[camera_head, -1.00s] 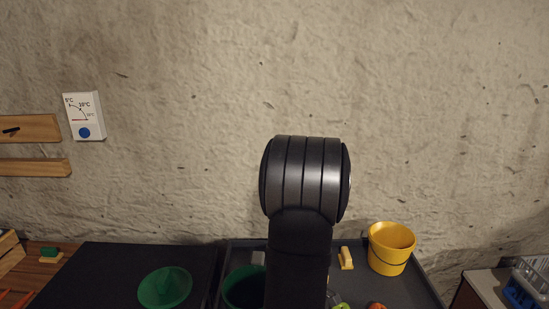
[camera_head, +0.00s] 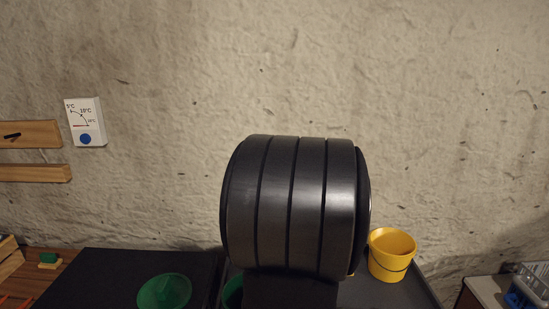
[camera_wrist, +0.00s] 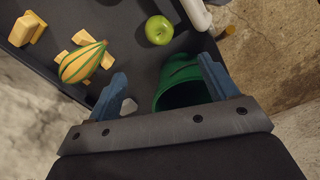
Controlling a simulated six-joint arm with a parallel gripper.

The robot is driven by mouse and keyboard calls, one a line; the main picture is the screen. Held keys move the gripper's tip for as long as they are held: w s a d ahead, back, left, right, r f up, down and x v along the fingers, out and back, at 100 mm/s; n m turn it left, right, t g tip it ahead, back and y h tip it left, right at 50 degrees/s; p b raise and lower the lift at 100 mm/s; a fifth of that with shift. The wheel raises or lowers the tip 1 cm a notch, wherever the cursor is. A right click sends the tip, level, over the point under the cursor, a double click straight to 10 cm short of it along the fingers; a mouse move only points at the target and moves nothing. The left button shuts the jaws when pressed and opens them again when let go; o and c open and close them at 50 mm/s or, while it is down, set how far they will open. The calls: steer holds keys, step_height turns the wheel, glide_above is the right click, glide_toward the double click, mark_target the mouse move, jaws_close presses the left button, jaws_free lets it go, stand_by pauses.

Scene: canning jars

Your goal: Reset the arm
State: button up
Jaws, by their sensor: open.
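My gripper (camera_wrist: 162,92) shows in the wrist view with its two blue fingers spread wide apart and nothing between them. Past the fingers is a dark tray (camera_wrist: 128,50), and a green container (camera_wrist: 182,84) lies beyond and partly behind the right finger. In the head view my dark arm link fills the middle and hides part of the tray. My gripper does not show in the head view.
A green apple (camera_wrist: 159,30), a striped gourd (camera_wrist: 82,62) and yellowish blocks (camera_wrist: 27,28) lie in the tray. A yellow bucket (camera_head: 391,254) stands at the tray's right. A green bowl (camera_head: 164,293) sits on the black surface (camera_head: 95,275) at left.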

step_height(320, 180, down, 16)
steer(key=shift+f, duration=0.1)
step_height(320, 180, up, 32)
steer(key=m, duration=1.3)
steer(key=shift+w+a+m, duration=0.15)
steer(key=shift+m, duration=0.25)
